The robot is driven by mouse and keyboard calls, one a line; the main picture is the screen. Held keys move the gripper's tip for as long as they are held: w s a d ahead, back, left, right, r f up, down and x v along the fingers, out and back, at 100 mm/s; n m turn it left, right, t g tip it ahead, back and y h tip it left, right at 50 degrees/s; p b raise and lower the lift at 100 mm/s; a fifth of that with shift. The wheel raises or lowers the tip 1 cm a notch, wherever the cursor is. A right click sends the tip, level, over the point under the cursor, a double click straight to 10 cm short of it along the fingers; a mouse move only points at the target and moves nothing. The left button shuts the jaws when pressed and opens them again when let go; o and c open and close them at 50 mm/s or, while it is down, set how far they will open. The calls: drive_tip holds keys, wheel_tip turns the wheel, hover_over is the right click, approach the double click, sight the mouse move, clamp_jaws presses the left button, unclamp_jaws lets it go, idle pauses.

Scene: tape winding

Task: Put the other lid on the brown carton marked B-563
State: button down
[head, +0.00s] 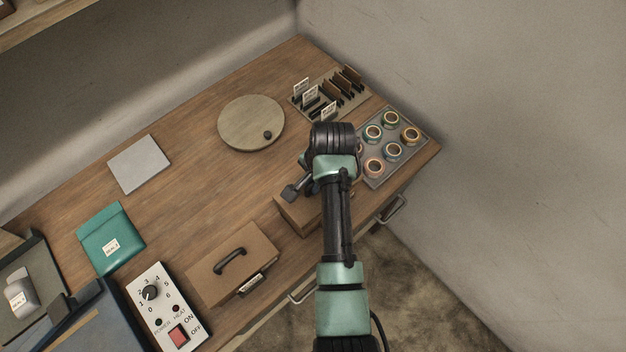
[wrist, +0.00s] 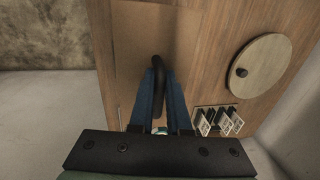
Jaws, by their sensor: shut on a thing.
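My gripper (wrist: 160,78) is shut on the black handle (wrist: 158,66) of a brown lid (wrist: 132,40) in the wrist view. In the head view my arm hides most of this lid, and a brown box shape (head: 292,212) shows below and left of my wrist. I cannot tell whether the held lid rests on a carton or is lifted. A second brown carton (head: 208,278) stands at the front edge, left of my arm, covered by a lid with a black handle (head: 229,261). Its front label (head: 251,285) is too small to read.
A round wooden disc (head: 247,118) with a dark knob lies behind. A rack of cards (head: 338,98) and a tray of tape rolls (head: 408,162) stand at the right near the wall. A control box (head: 165,315), teal pouch (head: 111,238) and grey square (head: 139,163) lie left.

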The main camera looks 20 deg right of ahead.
drive_tip(key=shift+f+b, duration=1.65)
drive_tip(key=shift+f, duration=0.75)
drive_tip(key=shift+r+p, duration=0.1)
drive_tip(key=shift+p, duration=0.45)
drive_tip(key=c, duration=0.8)
unclamp_jaws()
wheel_tip(320, 180, up, 13)
drive_tip(key=s+b, duration=0.1)
drive_tip(key=s, duration=0.1)
drive_tip(key=shift+s+d+f, duration=0.2)
drive_tip(key=shift+d, duration=0.2)
